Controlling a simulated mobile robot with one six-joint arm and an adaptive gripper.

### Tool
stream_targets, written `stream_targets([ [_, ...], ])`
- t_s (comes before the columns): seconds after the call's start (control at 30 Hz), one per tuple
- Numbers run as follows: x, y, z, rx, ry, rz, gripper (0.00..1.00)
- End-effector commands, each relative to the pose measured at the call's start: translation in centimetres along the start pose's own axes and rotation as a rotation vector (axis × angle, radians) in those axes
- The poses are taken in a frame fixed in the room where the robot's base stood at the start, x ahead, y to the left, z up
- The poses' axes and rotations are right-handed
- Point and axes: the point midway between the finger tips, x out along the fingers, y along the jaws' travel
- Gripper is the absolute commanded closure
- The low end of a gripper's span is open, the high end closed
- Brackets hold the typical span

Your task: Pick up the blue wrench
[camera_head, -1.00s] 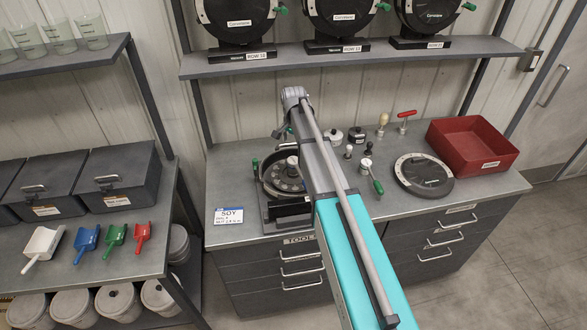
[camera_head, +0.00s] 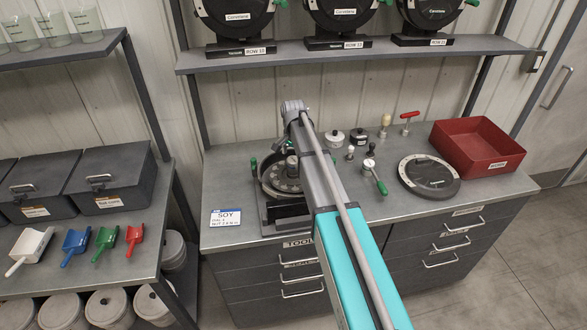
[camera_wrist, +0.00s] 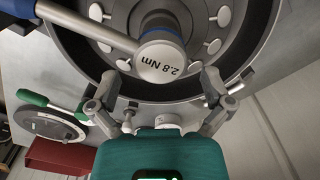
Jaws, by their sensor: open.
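The blue wrench shows in the wrist view: a round steel head (camera_wrist: 162,62) marked "2.8 Nm" with a blue collar, a silver shaft (camera_wrist: 90,22), and a blue handle (camera_wrist: 17,10) cut off at the top left. Its head is over the middle of the seed meter's dark round housing (camera_wrist: 262,20). My gripper (camera_wrist: 163,92) is open, its fingers spread either side of and just below the head, holding nothing.
The grey bench (camera_head: 237,185) also holds a black disc (camera_head: 429,176), a red tray (camera_head: 472,147), a green-handled tool (camera_head: 374,176) and several small parts. A "SOY" card (camera_head: 226,217) lies left of the meter. A shelf (camera_head: 350,54) with more meters is above.

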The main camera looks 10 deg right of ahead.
Motion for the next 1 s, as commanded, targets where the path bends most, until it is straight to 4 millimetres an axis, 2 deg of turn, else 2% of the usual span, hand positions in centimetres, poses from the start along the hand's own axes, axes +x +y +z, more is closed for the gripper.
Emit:
stream_targets([
  [0.47,0.3,0.0,0.0,0.000,0.000,0.000,0.00],
  [1.0,4.2,0.0,0.1,0.000,0.000,0.000,0.00],
])
